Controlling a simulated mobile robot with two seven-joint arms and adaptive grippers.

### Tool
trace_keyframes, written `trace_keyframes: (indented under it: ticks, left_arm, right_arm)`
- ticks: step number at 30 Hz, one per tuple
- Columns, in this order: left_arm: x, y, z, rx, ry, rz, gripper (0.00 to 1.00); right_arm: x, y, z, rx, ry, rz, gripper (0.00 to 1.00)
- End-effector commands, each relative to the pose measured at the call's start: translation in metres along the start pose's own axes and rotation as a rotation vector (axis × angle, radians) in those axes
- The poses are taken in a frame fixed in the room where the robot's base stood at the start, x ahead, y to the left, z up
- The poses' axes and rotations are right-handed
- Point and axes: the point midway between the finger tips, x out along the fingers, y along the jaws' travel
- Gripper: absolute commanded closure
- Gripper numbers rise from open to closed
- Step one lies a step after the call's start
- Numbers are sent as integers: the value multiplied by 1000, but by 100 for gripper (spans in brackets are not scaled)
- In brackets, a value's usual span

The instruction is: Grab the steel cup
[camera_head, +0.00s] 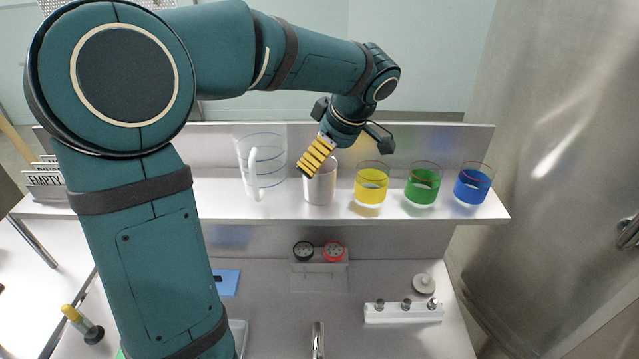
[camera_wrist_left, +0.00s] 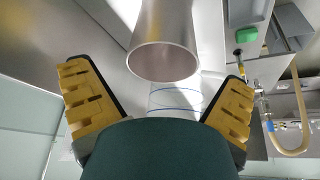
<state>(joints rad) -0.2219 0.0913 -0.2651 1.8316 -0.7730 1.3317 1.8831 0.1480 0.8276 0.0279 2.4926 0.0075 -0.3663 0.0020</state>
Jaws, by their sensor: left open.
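The steel cup (camera_head: 320,187) stands upright on the raised steel shelf, between the large clear measuring jug and the yellow beaker. My left gripper (camera_head: 317,157) is above it and slants down across its rim, hiding part of it. In the left wrist view the cup (camera_wrist_left: 163,50) shows its round open rim and inside, at the gap between the two spread yellow fingers of my left gripper (camera_wrist_left: 157,80). The fingers are open and I see none of them closed on the cup. My right gripper is not in view.
The clear jug (camera_head: 264,165) stands close on the cup's left. A yellow beaker (camera_head: 371,185), a green beaker (camera_head: 422,186) and a blue beaker (camera_head: 472,186) line the shelf on the right. A white rack (camera_head: 403,314) sits on the lower bench. A big steel vat (camera_head: 560,180) is far right.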

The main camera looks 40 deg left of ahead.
Motion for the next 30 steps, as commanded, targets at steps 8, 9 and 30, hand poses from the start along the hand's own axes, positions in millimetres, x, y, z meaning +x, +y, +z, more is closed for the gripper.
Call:
trace_keyframes:
  ticks: [8,9,30]
  left_arm:
    - [39,-4,1,0,0,-3,0]
    - [42,-4,1,0,0,-3,0]
    - [46,-3,1,0,0,-1,69]
  right_arm:
    - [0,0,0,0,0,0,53]
    - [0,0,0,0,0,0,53]
    - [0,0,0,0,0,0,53]
